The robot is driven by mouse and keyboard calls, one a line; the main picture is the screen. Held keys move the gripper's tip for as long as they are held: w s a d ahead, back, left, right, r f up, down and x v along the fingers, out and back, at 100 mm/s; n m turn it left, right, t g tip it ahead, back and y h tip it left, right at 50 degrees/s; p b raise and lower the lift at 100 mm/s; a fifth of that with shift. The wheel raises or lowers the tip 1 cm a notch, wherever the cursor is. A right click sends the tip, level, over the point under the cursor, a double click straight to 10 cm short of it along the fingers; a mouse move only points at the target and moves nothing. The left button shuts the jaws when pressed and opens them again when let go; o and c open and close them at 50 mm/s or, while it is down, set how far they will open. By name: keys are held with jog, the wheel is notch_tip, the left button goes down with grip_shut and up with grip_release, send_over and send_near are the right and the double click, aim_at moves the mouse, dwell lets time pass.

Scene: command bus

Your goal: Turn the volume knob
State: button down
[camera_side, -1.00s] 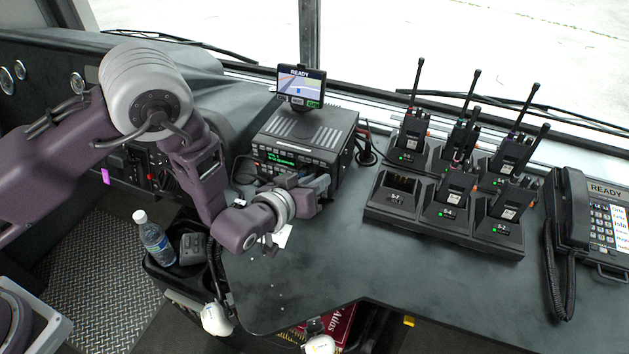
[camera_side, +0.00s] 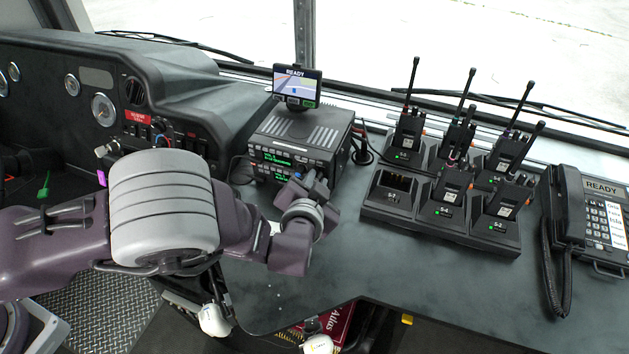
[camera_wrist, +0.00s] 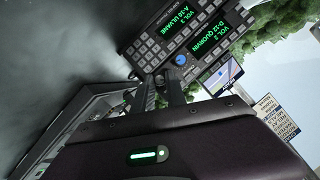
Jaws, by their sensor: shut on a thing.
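The radio (camera_side: 300,135) is a dark box on the console with two green displays and rows of buttons. In the wrist view its front panel (camera_wrist: 170,40) is upside down, and each display shows a VOL line over a channel name. A round blue knob (camera_wrist: 181,59) sits on that panel, between and below the displays. My gripper (camera_side: 311,182) is at the right part of the radio's front. The wrist hides the contact in the side view.
A navigation screen (camera_side: 297,85) stands on the radio. Right of it are a charger dock (camera_side: 388,203) with several handheld radios and a desk phone (camera_side: 568,215). A cable (camera_side: 361,150) runs at the radio's right side. The desk in front of the dock is clear.

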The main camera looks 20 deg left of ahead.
jog(key=shift+d+m+y, duration=0.15)
jog(key=shift+m+y, duration=0.45)
jog(key=shift+m, duration=0.1)
jog(key=c, duration=1.4)
grip_release()
jog(key=shift+o, duration=0.2)
jog(key=v, duration=0.7)
jog(key=shift+f, duration=0.1)
